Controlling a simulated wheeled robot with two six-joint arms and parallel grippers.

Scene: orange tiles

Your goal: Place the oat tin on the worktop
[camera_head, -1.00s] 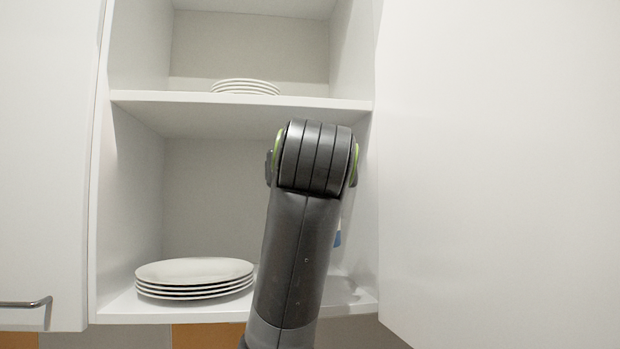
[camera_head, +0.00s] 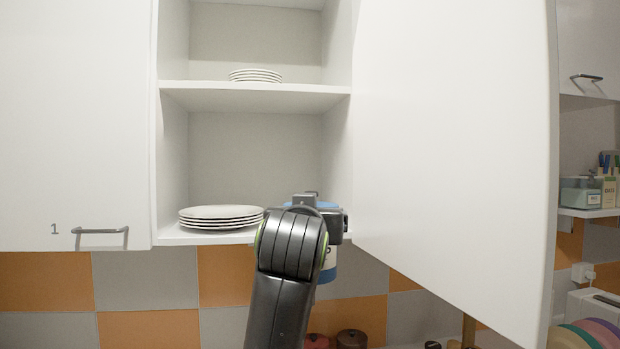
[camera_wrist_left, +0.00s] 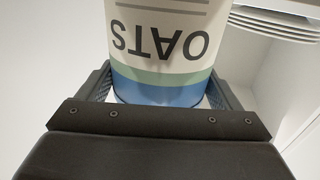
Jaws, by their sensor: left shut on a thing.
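The oat tin (camera_head: 328,268), pale with a blue end, shows partly behind my arm in the head view, in front of the open cabinet's lower right corner. In the left wrist view the oat tin (camera_wrist_left: 165,60) fills the space between the fingers, its OATS lettering upside down and a green and blue band at its end. My left gripper (camera_wrist_left: 160,92) is shut on it. In the head view my left gripper (camera_head: 318,212) is mostly hidden by my own wrist. My right gripper is not in view. I cannot clearly make out the worktop.
The open cabinet holds stacked plates (camera_head: 220,216) on its bottom shelf and more plates (camera_head: 255,76) above. Its open door (camera_head: 460,140) sticks out at the right. Brown jars (camera_head: 351,339) stand low behind my arm. Colored round items (camera_head: 600,333) are at the lower right.

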